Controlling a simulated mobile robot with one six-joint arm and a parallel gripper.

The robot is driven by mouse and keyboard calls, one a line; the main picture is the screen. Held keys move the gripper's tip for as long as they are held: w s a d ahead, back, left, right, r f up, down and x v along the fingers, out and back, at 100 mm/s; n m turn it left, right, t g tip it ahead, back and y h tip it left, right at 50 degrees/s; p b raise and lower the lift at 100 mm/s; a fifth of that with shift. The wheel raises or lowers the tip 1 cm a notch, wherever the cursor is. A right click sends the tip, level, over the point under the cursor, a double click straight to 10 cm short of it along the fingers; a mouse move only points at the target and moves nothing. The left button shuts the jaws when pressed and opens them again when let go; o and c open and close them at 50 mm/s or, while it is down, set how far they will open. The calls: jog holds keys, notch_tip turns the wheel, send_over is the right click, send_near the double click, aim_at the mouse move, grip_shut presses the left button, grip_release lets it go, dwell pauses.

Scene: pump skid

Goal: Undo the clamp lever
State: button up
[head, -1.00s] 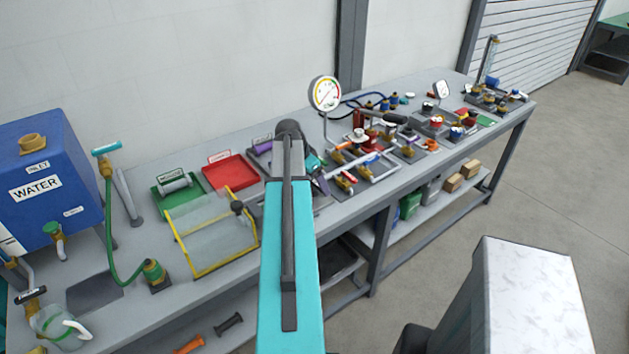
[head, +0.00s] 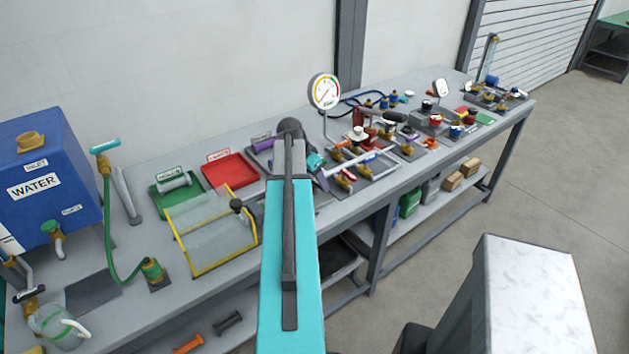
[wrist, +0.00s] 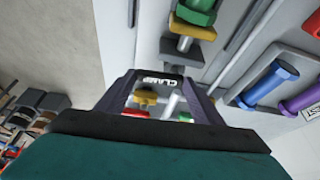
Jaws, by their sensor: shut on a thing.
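In the wrist view my gripper (wrist: 160,84) has its two dark purple fingers closed on a black piece that carries the word CLAMP, the clamp lever (wrist: 150,76). The lettering reads upside down. Brass and red fittings (wrist: 145,98) and a pale rod show through the gap between the fingers. In the head view my own teal arm hides most of the gripper; a purple finger (head: 322,181) shows at its right side. The lever's base and pivot cannot be made out.
A pressure gauge (head: 324,91) stands behind the gripper. Several fittings with coloured handles crowd the bench to its right. A red tray (head: 230,173), a green tray (head: 166,203) and a yellow-edged clear cover (head: 216,232) lie to the left. A blue water tank (head: 48,180) stands farther left.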

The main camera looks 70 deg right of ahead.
jog(key=n, duration=0.1)
jog(key=n+t+b, duration=0.1)
jog(key=n, duration=0.1)
jog(key=shift+s+d+n+t+h+b, duration=0.3)
jog(key=shift+d+n+h, duration=0.05)
jog(key=shift+n+h, duration=0.05)
jog(key=n, duration=0.2)
jog(key=d+n+t+b, duration=0.1)
jog(key=n, duration=0.1)
jog(key=shift+s+t, duration=0.15)
jog(key=shift+t, duration=0.15)
jog(key=n+t, duration=0.1)
jog(key=n, duration=0.1)
jog(key=d+n+y+b, duration=0.1)
jog(key=n, duration=0.2)
jog(key=shift+d+t, duration=0.2)
jog(key=shift+t, duration=0.2)
jog(key=shift+w+d+n+t+y+b, duration=0.15)
jog(key=shift+n+t+y+b, duration=0.15)
jog(key=shift+n, duration=0.75)
jog(key=shift+w+d+n+t+y+b, duration=0.15)
jog(key=shift+n+t+y+b, duration=0.1)
jog(key=shift+n, duration=0.8)
jog(key=shift+r, duration=0.1)
jog(key=o, duration=1)
jog(key=shift+o, duration=0.2)
jog(key=shift+a, duration=0.1)
jog(key=shift+f, duration=0.2)
jog(key=shift+a+r, duration=0.1)
